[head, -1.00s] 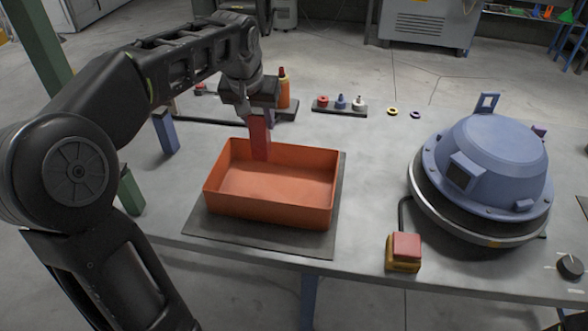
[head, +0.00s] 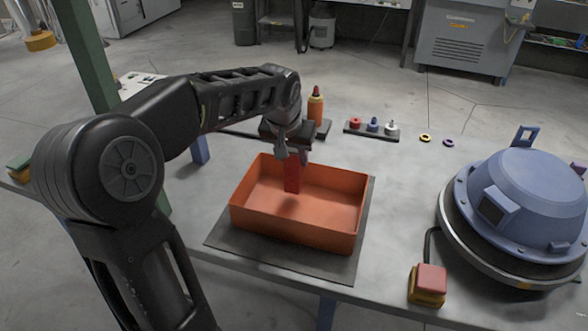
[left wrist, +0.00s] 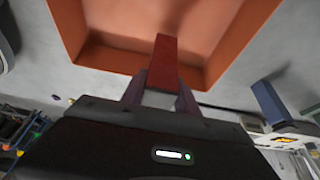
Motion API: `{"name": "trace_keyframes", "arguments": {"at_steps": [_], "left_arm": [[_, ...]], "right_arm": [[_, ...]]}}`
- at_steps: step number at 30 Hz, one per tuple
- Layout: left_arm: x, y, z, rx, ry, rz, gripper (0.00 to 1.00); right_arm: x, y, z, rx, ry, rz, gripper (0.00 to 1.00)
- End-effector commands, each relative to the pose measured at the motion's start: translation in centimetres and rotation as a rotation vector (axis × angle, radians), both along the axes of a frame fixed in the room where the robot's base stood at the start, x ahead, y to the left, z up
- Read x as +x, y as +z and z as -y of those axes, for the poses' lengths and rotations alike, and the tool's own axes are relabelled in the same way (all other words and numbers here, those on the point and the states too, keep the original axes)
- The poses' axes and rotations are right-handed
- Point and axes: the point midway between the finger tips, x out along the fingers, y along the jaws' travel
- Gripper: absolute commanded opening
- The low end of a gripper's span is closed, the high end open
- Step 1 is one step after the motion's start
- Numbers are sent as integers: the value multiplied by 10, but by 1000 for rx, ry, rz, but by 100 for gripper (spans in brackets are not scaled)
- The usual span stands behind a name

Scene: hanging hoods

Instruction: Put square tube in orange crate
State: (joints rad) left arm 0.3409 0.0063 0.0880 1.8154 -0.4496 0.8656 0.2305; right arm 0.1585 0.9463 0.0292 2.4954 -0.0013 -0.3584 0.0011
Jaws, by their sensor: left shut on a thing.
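The square tube (head: 292,177) is a short red bar, held upright by my left gripper (head: 290,158). In the head view its lower end is over the inside of the orange crate (head: 298,232), near the back wall. I cannot tell whether it touches the crate floor. The left wrist view shows the red tube (left wrist: 164,64) between the two fingers of the left gripper (left wrist: 160,86), with the orange crate wall (left wrist: 235,45) beyond it. The crate is empty otherwise. My right gripper is in neither view.
The crate stands on a dark mat (head: 228,246). An orange bottle (head: 316,107) stands behind the gripper. A dark strip (head: 372,134) holds small coloured pieces. A blue domed housing (head: 525,195) and a red button box (head: 428,284) are on the right.

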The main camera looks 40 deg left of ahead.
Motion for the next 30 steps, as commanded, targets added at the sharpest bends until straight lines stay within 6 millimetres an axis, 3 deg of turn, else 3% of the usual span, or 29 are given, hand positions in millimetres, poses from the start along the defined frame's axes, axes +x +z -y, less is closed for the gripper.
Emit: {"name": "trace_keyframes", "arguments": {"at_steps": [8,17,29,30], "left_arm": [[0,0,0,1,0,2,0],[0,-35,0,0,0,1,0],[1,-41,0,1,0,3,0],[0,-40,0,1,0,2,39]], "right_arm": [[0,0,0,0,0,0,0],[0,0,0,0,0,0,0],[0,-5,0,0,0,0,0],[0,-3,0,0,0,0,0]]}}
